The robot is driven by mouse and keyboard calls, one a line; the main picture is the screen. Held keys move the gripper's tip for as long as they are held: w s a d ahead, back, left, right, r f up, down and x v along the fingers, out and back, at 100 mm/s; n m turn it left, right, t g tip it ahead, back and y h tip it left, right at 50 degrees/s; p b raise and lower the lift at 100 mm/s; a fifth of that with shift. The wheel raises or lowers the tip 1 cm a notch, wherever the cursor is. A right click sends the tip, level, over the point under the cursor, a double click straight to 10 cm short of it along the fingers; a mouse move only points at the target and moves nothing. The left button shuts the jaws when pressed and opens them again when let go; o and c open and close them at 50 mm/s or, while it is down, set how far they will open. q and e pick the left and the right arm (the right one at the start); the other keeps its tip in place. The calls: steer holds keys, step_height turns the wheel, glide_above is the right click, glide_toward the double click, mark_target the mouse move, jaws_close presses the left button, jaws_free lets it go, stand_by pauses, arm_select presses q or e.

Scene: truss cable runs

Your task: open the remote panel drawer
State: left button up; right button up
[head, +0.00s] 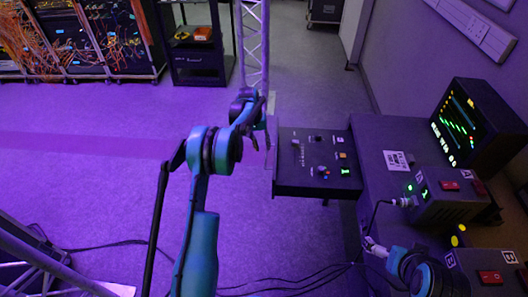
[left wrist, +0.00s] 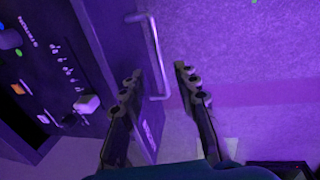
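The remote panel drawer (head: 330,182) juts out to the left from the dark desk, its top carrying knobs, switches and a small green display. Its face and metal bar handle (left wrist: 157,55) show in the left wrist view. My left gripper (head: 262,140) is just left of the drawer's front edge. In the left wrist view my left gripper (left wrist: 158,72) is open, with the handle bar between its two fingers and a gap visible on the right side. My right arm is at the bottom right of the head view; its fingers are too unclear to read.
A monitor (head: 468,125) and boxes with red switches (head: 436,197) stand on the desk (head: 385,140). A truss post (head: 254,45) rises behind my left gripper. Cables (head: 300,279) run along the floor at the bottom. The floor left of the drawer is open.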

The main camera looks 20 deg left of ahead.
arm_select(q)
step_height(320, 180, up, 6)
steer(key=a, duration=0.1)
steer(key=shift+s+a+r, duration=0.15)
steer(key=shift+s, duration=0.05)
stand_by(0.3)
